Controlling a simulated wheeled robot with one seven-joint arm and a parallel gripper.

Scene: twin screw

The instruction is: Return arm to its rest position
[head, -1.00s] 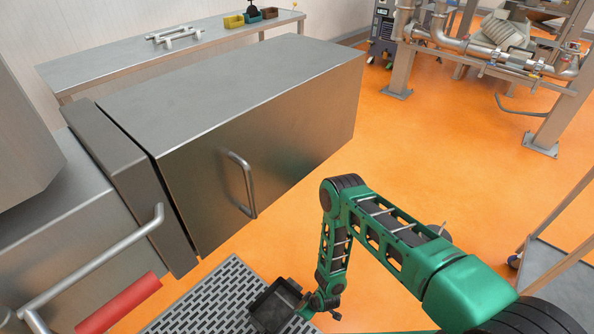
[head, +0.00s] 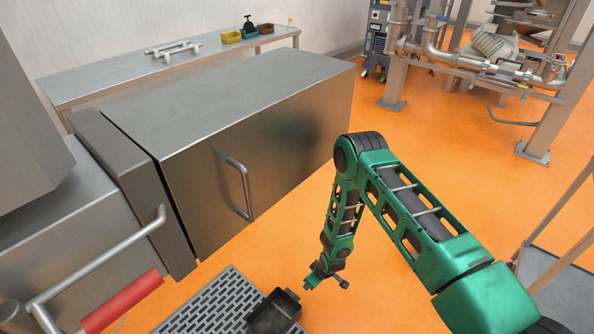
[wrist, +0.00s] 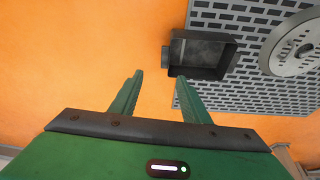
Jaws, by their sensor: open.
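My green arm reaches down from the lower right in the head view, bent at its elbow. My gripper (head: 318,278) hangs low, just right of a dark open-topped box (head: 274,311). In the wrist view my gripper (wrist: 160,93) is open, its two green fingers apart with nothing between them. The dark box (wrist: 202,54) lies beyond the fingertips, apart from them as far as I can tell.
A perforated grey platform (head: 215,301) lies under the box; a round metal disc (wrist: 295,45) shows on it. A steel cabinet (head: 200,180) with a handle stands left of my arm. A red-gripped rail (head: 122,300) is at lower left. Orange floor (head: 420,150) is open behind.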

